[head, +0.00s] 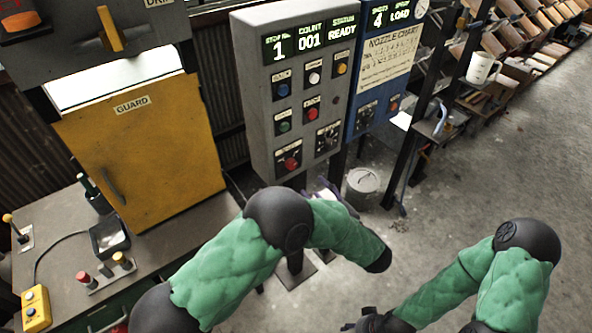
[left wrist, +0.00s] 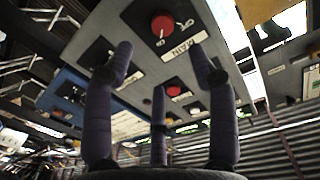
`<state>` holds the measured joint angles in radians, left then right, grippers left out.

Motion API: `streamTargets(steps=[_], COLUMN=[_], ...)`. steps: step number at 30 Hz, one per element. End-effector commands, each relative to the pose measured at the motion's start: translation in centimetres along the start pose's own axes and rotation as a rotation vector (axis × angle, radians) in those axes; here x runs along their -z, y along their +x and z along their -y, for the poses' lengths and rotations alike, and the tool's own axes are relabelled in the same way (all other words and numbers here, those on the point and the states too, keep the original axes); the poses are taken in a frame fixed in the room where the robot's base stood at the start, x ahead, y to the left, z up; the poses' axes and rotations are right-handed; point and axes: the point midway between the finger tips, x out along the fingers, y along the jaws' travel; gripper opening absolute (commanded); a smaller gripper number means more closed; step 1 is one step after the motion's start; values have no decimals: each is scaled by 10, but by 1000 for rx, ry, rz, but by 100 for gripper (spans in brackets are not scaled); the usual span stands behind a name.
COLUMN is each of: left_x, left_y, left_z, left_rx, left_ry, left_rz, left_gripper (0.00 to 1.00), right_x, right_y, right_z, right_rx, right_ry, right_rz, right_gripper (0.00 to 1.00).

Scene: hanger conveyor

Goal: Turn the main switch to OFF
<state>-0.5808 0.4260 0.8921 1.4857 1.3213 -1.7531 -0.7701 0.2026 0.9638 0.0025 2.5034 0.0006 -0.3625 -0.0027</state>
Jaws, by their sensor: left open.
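The main switch is a red knob (head: 291,163) at the bottom left of the grey control panel (head: 262,130). The red knob also shows at the top of the left wrist view (left wrist: 163,25), beside a label reading MAIN. Its OFF lettering shows, but I cannot tell which way the knob points. My left gripper (left wrist: 161,65) is open and empty, its dark padded fingers spread toward the panel, below the knob and apart from it. Of my right gripper only a dark part (head: 372,321) shows at the bottom edge.
Another red button (head: 311,112) and several other controls sit above the switch. A blue panel (head: 380,80) with a nozzle chart stands to the right. A yellow guard (head: 150,150) and a workbench (head: 185,235) are at the left. A bin (head: 362,187) stands on the floor; the right floor is clear.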

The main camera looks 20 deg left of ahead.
Motion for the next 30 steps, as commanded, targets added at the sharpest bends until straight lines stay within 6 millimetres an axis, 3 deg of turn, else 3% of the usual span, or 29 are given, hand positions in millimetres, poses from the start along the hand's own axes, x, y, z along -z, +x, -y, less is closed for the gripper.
streamTargets(steps=[5, 21, 30], left_x=[2, 1, 2], left_y=[10, 94, 107], left_z=[3, 3, 3], left_rx=[17, 15, 12], left_ry=[1, 0, 0], left_rz=[-3, -2, -3], left_gripper=[57, 57, 57], right_x=[0, 1, 1], right_y=[2, 16, 18], right_z=[-1, -6, -6], right_rx=[0, 0, 0], right_ry=[0, 0, 0], right_rz=[0, 0, 0], right_gripper=[52, 52, 52])
